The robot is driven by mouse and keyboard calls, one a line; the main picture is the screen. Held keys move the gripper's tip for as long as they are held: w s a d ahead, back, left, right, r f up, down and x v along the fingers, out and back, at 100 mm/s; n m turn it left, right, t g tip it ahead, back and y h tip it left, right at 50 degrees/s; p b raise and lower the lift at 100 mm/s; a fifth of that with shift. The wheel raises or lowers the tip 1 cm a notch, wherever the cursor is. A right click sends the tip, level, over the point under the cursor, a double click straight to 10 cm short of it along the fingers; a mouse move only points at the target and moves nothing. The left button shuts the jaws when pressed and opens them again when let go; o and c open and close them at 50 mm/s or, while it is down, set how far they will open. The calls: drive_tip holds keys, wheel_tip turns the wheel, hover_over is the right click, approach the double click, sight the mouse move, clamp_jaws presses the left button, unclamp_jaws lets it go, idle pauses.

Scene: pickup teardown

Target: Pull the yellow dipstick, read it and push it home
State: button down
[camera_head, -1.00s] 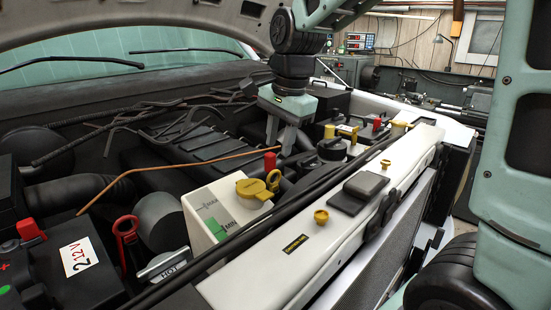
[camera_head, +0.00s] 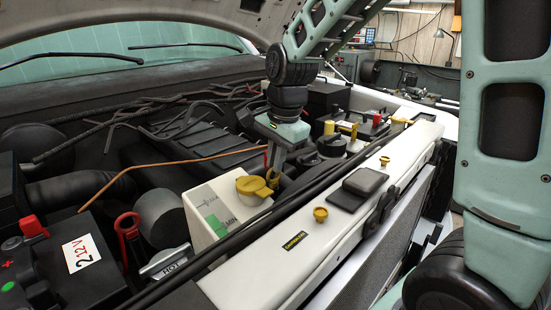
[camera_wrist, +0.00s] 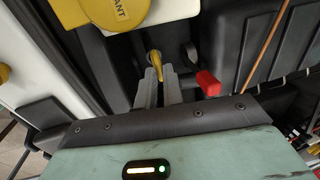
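The yellow dipstick handle (camera_wrist: 156,62) shows in the wrist view just ahead of and between my fingertips; its narrow lower part reaches into the gap. In the head view a yellow piece (camera_head: 272,181) beside the white tank's cap sits just below my gripper (camera_head: 272,166), probably the same handle. My gripper (camera_wrist: 160,80) points down with a narrow gap between its grey fingers. I cannot tell whether they touch the handle. The stick's shaft and markings are hidden.
The white tank (camera_head: 222,212) with its yellow cap (camera_head: 250,187) stands close by. A red cap (camera_wrist: 208,83) is right of my fingers. A copper-coloured rod (camera_head: 165,165) crosses the bay. Black hoses and the white front panel (camera_head: 330,235) lie nearby.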

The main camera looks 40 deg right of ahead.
wheel_tip(320, 180, up, 16)
drive_tip(key=p, duration=1.1)
drive_tip(key=shift+r, duration=0.2)
drive_tip(key=c, duration=1.5)
unclamp_jaws()
drive_tip(key=s+r+b, duration=0.1)
drive_tip(key=r, duration=0.4)
drive_tip(key=s+r+b, duration=0.1)
drive_tip(key=r, duration=0.5)
drive_tip(key=s+r+b, duration=0.1)
drive_tip(key=r, duration=0.5)
drive_tip(key=shift+s+d+b, duration=0.15)
drive_tip(key=shift+d+b, duration=0.2)
